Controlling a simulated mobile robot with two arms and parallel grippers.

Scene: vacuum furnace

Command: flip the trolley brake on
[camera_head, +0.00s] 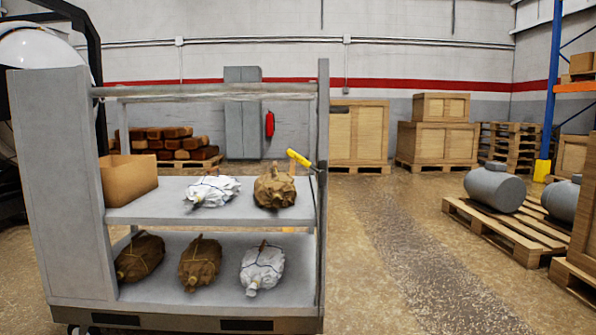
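The grey trolley (67,190) stands close in front of me at the left, with two shelves between its end panels. A yellow-gripped lever (299,158) sticks out at its right upright, tilted with the yellow end up and to the left; I cannot tell for certain that it is the brake. The top shelf holds an open cardboard box (130,181), a white wrapped bundle (211,190) and a brown one (274,187). The lower shelf holds two brown bundles and a white one (262,268). Neither of my grippers is in view.
Wooden crates (437,142) stand along the back wall. Pallets with grey tanks (494,187) lie at the right near a blue post (550,80). The floor (400,240) right of the trolley is clear. A dark-framed machine stands behind the trolley at the left.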

